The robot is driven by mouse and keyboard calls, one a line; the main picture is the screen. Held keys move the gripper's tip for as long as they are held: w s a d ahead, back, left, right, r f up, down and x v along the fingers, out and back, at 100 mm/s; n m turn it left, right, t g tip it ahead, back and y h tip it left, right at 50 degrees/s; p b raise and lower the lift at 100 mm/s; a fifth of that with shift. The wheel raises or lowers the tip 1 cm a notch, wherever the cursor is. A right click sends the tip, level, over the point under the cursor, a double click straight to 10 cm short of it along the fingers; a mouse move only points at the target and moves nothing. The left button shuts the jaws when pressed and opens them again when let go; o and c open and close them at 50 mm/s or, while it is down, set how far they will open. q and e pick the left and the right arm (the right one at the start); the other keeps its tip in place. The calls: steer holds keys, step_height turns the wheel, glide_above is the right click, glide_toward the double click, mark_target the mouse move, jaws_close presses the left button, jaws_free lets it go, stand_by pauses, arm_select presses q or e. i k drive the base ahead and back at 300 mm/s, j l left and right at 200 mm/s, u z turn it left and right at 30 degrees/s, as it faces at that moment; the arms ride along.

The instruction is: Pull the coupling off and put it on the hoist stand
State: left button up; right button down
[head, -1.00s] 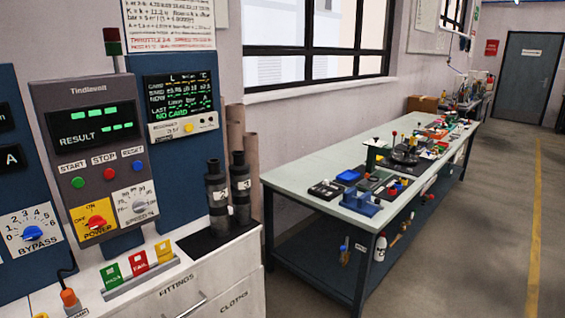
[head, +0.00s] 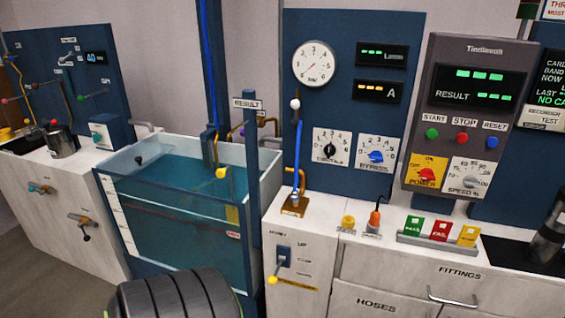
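Neither of my grippers shows in the head view. No part is clearly marked as the coupling. A brass fitting (head: 293,205) stands on the white counter, with an upright blue piece (head: 298,150) and a white ball above it. A small yellow fitting (head: 348,222) and an orange plug with a black cable (head: 375,218) stand to its right. A tall blue mast (head: 211,60) with a bright blue line rises behind the water tank, and a brass hook-shaped piece with a yellow ball (head: 221,173) hangs over the water. I cannot tell which part is the hoist stand.
The glass-walled water tank (head: 130,160) stands left of the counter. A control box (head: 465,120) and a gauge panel (head: 340,20) rise behind the counter. A lever (head: 280,265) sits on the cabinet front. A dark ribbed shape (head: 175,295) fills the bottom foreground.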

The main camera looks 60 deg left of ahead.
mark_target(320, 221)
steer(key=u, duration=1.85)
steer(key=i+j, duration=0.2)
steer(key=i, duration=0.3)
